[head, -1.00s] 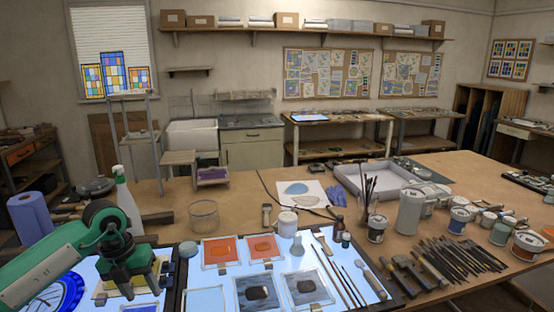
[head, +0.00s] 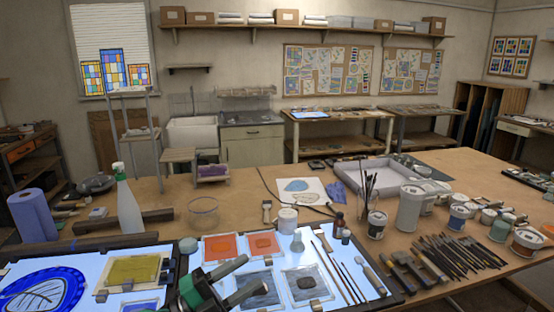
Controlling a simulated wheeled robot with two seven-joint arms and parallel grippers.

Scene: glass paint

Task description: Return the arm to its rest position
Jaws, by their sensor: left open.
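My left gripper (head: 252,274) reaches in from the bottom edge, over the lower left of the right light panel. Its two dark fingers are apart, with nothing seen between them. They hide part of a dark glass piece (head: 258,290) on that panel. My right gripper is not in view. A yellow-green glass pane (head: 133,270) lies on the left light panel, beside a round blue glass design (head: 38,292).
Orange glass panes (head: 218,246), a jar (head: 287,220) and several brushes lie around the right light panel. A spray bottle (head: 129,208) and a paper towel roll (head: 34,217) stand behind the left panel. Tools and paint pots crowd the right.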

